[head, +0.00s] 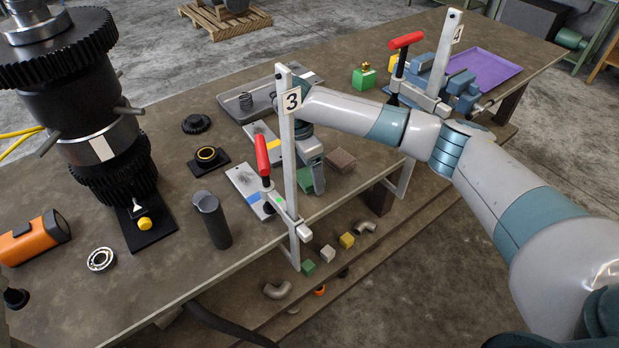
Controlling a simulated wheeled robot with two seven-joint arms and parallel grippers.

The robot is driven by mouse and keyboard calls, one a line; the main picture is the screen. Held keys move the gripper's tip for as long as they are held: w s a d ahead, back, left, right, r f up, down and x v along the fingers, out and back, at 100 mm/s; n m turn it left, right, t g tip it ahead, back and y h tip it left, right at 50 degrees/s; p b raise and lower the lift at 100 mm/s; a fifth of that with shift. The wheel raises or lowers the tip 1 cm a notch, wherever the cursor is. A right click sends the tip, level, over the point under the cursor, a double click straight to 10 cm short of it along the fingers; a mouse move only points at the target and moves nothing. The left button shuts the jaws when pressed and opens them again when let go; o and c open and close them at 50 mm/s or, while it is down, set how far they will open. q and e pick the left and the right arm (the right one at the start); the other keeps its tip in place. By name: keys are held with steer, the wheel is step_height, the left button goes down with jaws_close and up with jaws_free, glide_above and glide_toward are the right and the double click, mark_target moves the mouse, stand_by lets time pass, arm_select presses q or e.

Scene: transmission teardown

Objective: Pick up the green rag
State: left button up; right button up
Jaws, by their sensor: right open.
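A flat green patch that looks like the green rag (305,181) lies on the workbench near its front edge. The post marked 3 and my right gripper hide part of it. My right gripper (316,181) is open and points down right at the green rag, partly behind the post. I cannot tell whether its fingers touch the cloth. My left gripper does not show.
The clamp post marked 3 (289,150), with a red-handled clamp (262,156), stands close in front of my right gripper. A brown block (342,161) lies to its right. A grey tray (245,103) lies behind.

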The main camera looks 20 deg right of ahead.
steer(key=c, duration=1.1)
steer(key=shift+c, duration=0.2)
steer(key=shift+r, duration=0.1)
steer(key=shift+r+b, duration=0.4)
steer(key=r+b, duration=0.2)
steer(key=r, duration=0.1)
steer(key=shift+s+d+r, duration=0.1)
steer(key=shift+s+d, duration=0.1)
steer(key=shift+d, duration=0.15)
steer(key=s+d+r+b, duration=0.3)
steer(key=s+d+r, duration=0.4)
steer(key=d, duration=0.1)
steer(key=shift+s, duration=0.25)
steer(key=shift+o, duration=0.5)
